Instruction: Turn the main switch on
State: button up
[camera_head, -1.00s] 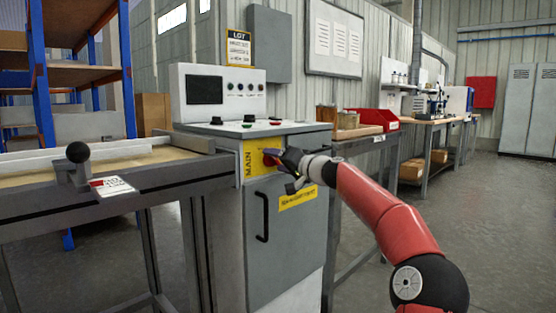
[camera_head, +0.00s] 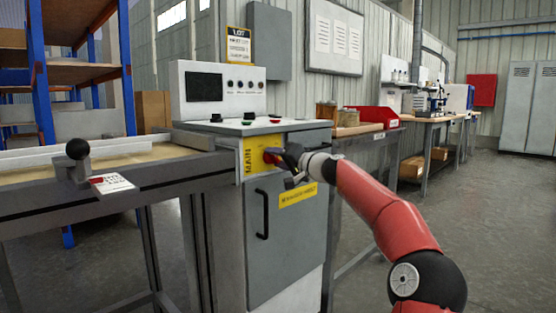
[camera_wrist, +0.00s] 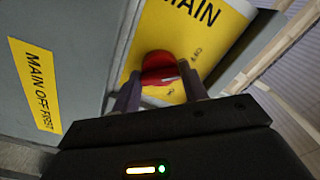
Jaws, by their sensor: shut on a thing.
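The main switch is a red rotary knob (camera_wrist: 158,66) on a yellow plate marked MAIN (camera_head: 252,166), on the upper front of the grey machine cabinet (camera_head: 228,240). In the wrist view the yellow plate (camera_wrist: 215,40) looks tilted and the knob sits between my two fingers. My gripper (camera_wrist: 161,86) is shut on the knob, with one finger on each side. In the head view my gripper (camera_head: 274,157) reaches the plate from the right and hides part of the knob. I cannot read the knob's on or off position.
A yellow label reading MAIN OFF FIRST (camera_wrist: 35,85) is on the cabinet door below the plate. The door has a black handle (camera_head: 262,214). A conveyor-like table (camera_head: 120,175) with a black ball lever (camera_head: 78,150) adjoins on the left. Floor at right is open.

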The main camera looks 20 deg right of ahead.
jog(key=m, duration=0.4)
jog(key=m+p, duration=0.1)
jog(key=m, duration=0.3)
jog(key=shift+m, duration=0.4)
jog(key=m+p, duration=0.1)
jog(key=m, duration=0.2)
jog(key=shift+m+p, duration=0.3)
jog(key=m+p, duration=0.1)
jog(key=m, duration=0.3)
jog(key=shift+p, duration=0.4)
jog(key=o, duration=1)
jog(key=shift+s, duration=0.1)
